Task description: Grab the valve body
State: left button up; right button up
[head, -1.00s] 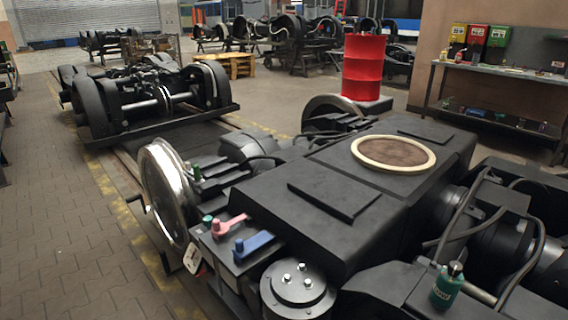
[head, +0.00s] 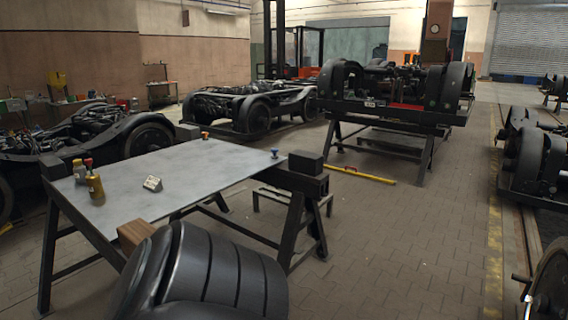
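I cannot tell for sure which thing is the valve body. A small silvery-white block with dark spots (head: 152,183) lies on the grey sheet-topped trestle table (head: 190,172), left of the middle. A brass-yellow cylinder (head: 95,187) stands at the table's left end. A smaller yellow item with a red top (head: 88,165) stands just behind it. Neither of my grippers shows in the head view.
A wooden block (head: 135,235) sits at the table's near edge, and dark blocks sit at its corners. A large dark ribbed shape (head: 215,270) covers the near foreground. A yellow bar (head: 360,174) lies on the floor. Paved floor (head: 400,250) right of the table is clear.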

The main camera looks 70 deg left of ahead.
aim_at(94, 183)
jog(key=u, duration=3.6)
jog(key=i+j+u, duration=0.2)
jog(key=j+u, duration=0.15)
jog(key=i+j+u, duration=0.3)
jog(key=j, duration=0.15)
jog(key=i+j+u, duration=0.2)
jog(key=j+u, duration=0.15)
jog(key=i+j+u, duration=0.1)
jog(key=i+j, duration=0.15)
jog(key=i+j+u, duration=0.15)
jog(key=i, duration=0.3)
jog(key=i+j+u, duration=0.1)
jog(key=i, duration=0.25)
jog(key=i+z, duration=0.45)
jog(key=i, duration=0.15)
jog(key=i+j+z, duration=0.15)
jog(key=i+z, duration=0.3)
jog(key=i+l+z, duration=0.1)
jog(key=i+z, duration=0.65)
jog(key=i+j+z, duration=0.1)
jog(key=i+z, duration=0.15)
jog(key=z, duration=0.15)
